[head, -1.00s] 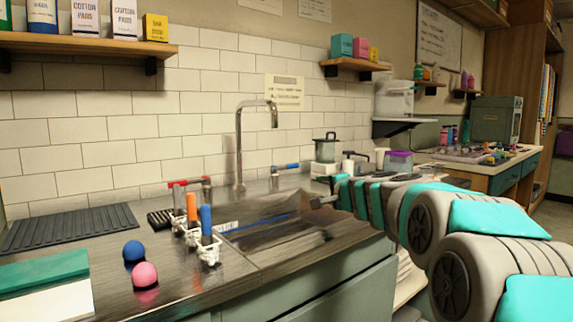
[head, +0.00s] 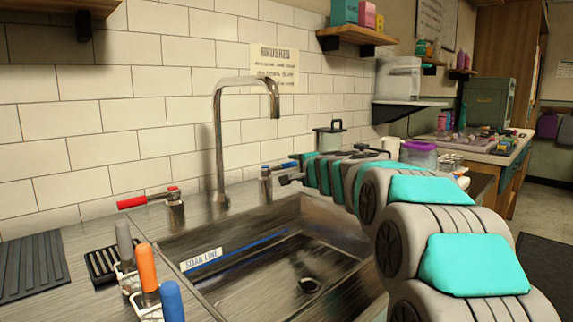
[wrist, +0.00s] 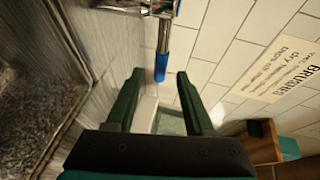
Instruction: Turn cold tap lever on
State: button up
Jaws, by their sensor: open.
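The blue cold tap lever (head: 278,167) sits on a metal valve to the right of the tall spout, pointing right and partly hidden by my gripper. In the wrist view the blue lever (wrist: 162,62) points down the picture, its end between the two green fingertips. My gripper (head: 287,179) is beside the lever in the head view. In the wrist view my gripper (wrist: 160,77) is open with nothing held. I cannot tell whether a finger touches the lever. The red lever (head: 132,202) on the left valve points left.
The tall curved spout (head: 218,150) stands between the two valves. The sink (head: 310,270) lies in front. Handled tools in a rack (head: 147,268) stand at its left. A green pot (head: 329,138) and a purple-lidded container (head: 418,150) are behind my arm.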

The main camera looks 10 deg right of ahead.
aim_at(289, 166)
jog(key=shift+p+x, duration=0.7)
jog(key=shift+x, duration=2.1)
jog(key=shift+c, duration=0.3)
grip_shut()
